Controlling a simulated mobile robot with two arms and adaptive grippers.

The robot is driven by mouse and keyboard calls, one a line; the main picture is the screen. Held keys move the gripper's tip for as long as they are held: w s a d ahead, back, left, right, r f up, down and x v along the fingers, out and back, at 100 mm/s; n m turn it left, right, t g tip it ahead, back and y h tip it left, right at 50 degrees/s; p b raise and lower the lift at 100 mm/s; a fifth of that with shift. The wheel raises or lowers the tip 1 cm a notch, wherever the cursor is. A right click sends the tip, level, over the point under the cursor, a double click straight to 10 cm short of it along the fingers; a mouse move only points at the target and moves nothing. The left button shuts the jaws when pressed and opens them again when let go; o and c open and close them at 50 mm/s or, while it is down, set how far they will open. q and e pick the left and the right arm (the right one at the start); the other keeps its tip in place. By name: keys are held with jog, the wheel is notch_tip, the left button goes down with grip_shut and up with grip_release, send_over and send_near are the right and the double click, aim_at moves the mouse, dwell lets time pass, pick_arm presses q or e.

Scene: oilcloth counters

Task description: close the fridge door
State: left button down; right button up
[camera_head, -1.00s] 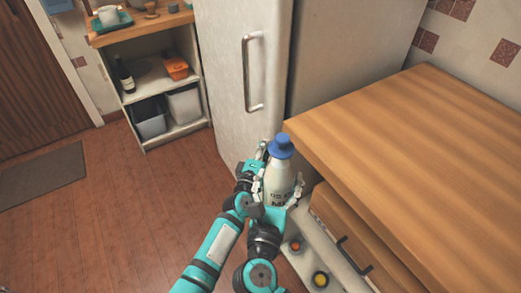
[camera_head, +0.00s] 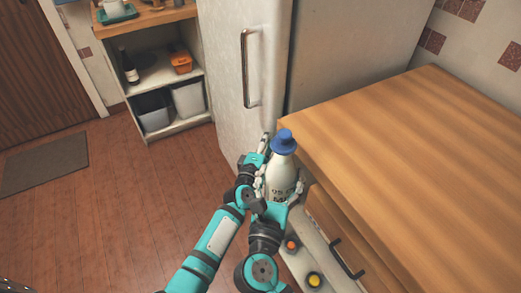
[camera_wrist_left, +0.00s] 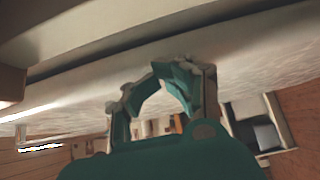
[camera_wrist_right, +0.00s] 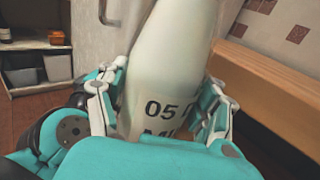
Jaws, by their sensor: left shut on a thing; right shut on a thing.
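The white fridge door (camera_head: 226,62), with its long metal handle (camera_head: 246,68), stands upright in the head view. It looks nearly flush with the fridge body (camera_head: 345,45), with a dark seam between them; I cannot tell whether it is fully shut. My left gripper (camera_head: 262,148) is at the door's lower right edge. The left wrist view shows its fingers (camera_wrist_left: 160,75) brought together against the pale door; the contact is partly hidden. My right gripper (camera_head: 281,192) is shut on a white bottle (camera_head: 281,172) with a blue cap, which also fills the right wrist view (camera_wrist_right: 165,75).
A wooden counter (camera_head: 420,150) with drawers stands at the right, close beside my right gripper. A shelf unit (camera_head: 150,88) with bins stands left of the fridge.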

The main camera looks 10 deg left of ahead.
pick_arm(q)
jog(key=s+a, duration=0.1)
jog(key=s, duration=1)
jog(key=shift+s+a, duration=0.4)
